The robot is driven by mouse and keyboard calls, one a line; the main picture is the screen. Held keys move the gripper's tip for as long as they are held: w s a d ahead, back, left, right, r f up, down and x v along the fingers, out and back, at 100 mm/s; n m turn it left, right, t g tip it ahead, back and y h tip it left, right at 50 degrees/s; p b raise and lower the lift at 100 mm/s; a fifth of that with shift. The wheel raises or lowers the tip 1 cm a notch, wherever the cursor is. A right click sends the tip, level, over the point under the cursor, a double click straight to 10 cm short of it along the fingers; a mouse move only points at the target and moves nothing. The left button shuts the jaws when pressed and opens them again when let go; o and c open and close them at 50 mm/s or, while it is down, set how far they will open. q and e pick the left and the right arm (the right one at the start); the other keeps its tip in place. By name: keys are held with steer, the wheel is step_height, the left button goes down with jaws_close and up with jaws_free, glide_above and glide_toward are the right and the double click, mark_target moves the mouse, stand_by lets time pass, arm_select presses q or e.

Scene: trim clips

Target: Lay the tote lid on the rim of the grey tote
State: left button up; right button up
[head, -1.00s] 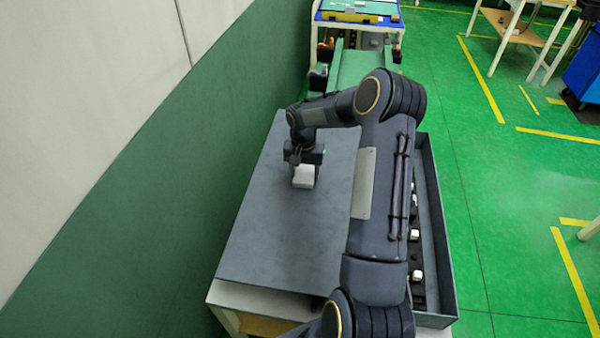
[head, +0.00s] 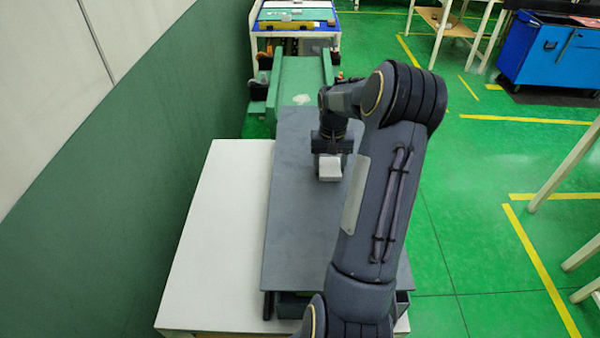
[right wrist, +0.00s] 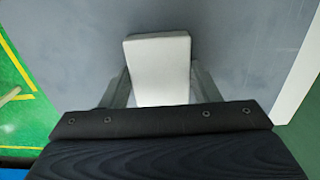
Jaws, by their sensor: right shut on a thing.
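The tote lid (head: 297,225) is a large flat dark grey panel with a white block handle (head: 329,170) on top. My right gripper (head: 329,159) is shut on this handle. In the right wrist view, the handle (right wrist: 160,65) sits between the two fingers of the gripper (right wrist: 161,85), with the lid (right wrist: 75,45) spread below it. The lid lies over the grey tote (head: 290,307) and hides most of it. Only a little of the tote shows under the lid's near edge. I cannot tell whether the lid touches the rim. My left gripper is not in view.
The white table top (head: 215,220) is bare left of the lid. A green wall (head: 120,210) runs along the left. A green conveyor-like bench (head: 303,75) stands beyond the table. A blue cabinet (head: 545,55) stands far right on the green floor.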

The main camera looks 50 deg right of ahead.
steer(key=shift+s+d+r, duration=0.25)
steer(key=shift+s+d, duration=0.05)
steer(key=shift+s, duration=0.15)
steer(key=shift+s+d+r, duration=0.2)
steer(key=shift+s+d, duration=0.05)
steer(key=shift+s, duration=0.2)
steer(key=shift+f, duration=0.1)
steer(key=shift+f+b, duration=2.6)
steer(key=shift+f, duration=0.65)
steer(key=shift+f+b, duration=0.7)
steer(key=shift+f, duration=0.25)
steer(key=o, duration=1.3)
steer(key=shift+c, duration=0.2)
steer(key=shift+r, duration=0.1)
step_height(320, 180, up, 8)
steer(key=shift+f, duration=0.15)
steer(key=shift+a, duration=0.1)
